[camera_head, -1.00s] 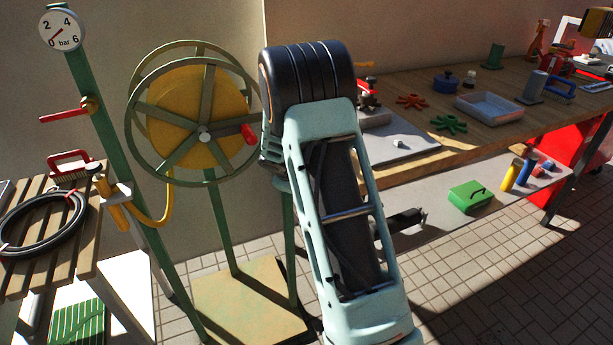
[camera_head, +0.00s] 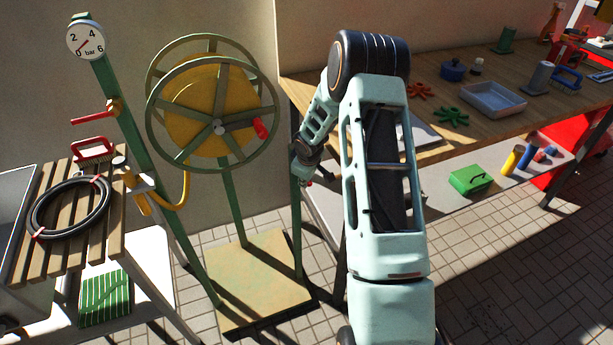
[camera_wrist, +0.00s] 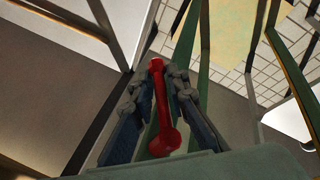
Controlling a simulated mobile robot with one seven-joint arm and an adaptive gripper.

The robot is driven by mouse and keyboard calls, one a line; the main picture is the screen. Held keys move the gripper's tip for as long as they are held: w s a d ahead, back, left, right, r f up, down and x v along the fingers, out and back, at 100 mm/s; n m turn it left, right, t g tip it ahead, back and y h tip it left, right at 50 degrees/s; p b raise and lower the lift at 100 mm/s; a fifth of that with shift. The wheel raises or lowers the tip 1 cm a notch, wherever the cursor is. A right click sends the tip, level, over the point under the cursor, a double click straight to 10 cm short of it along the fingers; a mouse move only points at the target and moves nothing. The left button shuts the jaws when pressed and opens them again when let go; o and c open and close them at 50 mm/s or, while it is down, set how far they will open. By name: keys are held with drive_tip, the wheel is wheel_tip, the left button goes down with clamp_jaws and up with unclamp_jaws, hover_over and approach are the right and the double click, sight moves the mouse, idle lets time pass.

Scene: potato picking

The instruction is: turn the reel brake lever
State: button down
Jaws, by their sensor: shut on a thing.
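A red lever (camera_wrist: 161,140) with a rounded end lies lengthwise between the two fingers of my gripper (camera_wrist: 158,80) in the wrist view. The gripper is shut on it. In the head view my gripper (camera_head: 308,178) is beside the right leg of the reel stand, below and right of the hose reel (camera_head: 192,125). Only a small red bit of the lever shows there, and its mount is hidden. The reel has green spoked wheels, a yellow drum and a red crank knob (camera_head: 260,128).
The wooden workbench (camera_head: 470,135) stands close to the right of my gripper. Left are a green post with a pressure gauge (camera_head: 86,40), a red valve lever (camera_head: 93,117) and a slatted bench (camera_head: 62,235) with a coiled hose (camera_head: 72,232). The tiled floor in front is partly clear.

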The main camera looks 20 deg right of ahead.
drive_tip(key=c, duration=2)
unclamp_jaws()
drive_tip(key=shift+r, duration=0.1)
drive_tip(key=v, duration=1.2)
